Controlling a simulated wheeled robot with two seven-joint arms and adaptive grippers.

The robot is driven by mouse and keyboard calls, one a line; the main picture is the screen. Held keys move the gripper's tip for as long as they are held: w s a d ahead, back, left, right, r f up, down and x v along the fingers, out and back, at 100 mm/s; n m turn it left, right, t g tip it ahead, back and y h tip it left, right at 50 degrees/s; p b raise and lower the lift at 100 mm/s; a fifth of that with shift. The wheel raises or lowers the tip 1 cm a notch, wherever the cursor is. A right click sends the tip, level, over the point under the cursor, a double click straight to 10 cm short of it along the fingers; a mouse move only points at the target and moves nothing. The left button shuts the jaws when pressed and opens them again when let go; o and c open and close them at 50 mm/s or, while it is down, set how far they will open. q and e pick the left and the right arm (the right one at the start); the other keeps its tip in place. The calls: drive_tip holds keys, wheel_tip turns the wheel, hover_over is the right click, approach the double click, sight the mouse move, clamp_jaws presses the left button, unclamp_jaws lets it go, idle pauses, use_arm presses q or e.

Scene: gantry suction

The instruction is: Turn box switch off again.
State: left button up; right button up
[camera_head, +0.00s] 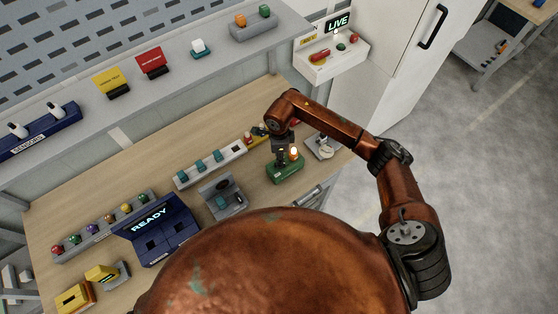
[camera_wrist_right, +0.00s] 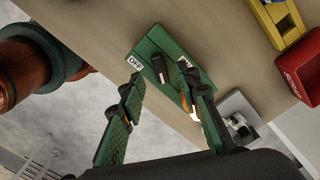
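The box switch is a green box (camera_head: 286,172) on the wooden bench, below my right gripper (camera_head: 280,150). A lamp (camera_head: 294,153) on it glows orange. In the right wrist view the green box (camera_wrist_right: 172,48) shows an OFF label (camera_wrist_right: 135,63) on the left and a partly covered label, apparently ON, on the right. A black lever (camera_wrist_right: 158,68) stands between the labels; its exact tilt is hard to tell. My right gripper (camera_wrist_right: 161,82) is open, its fingers spread on either side of the lever, with no clear contact. My left gripper is not in view.
A white strip with teal switches (camera_head: 210,161) and a grey unit (camera_head: 222,197) lie left of the box. A small grey device (camera_head: 322,147) stands close on its right. A blue READY console (camera_head: 160,230) is further left. A LIVE panel (camera_head: 332,62) is behind.

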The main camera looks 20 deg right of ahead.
drive_tip(key=shift+f+p, duration=0.35)
drive_tip(key=shift+f, duration=1.5)
drive_tip(key=shift+c, duration=0.5)
clamp_jaws()
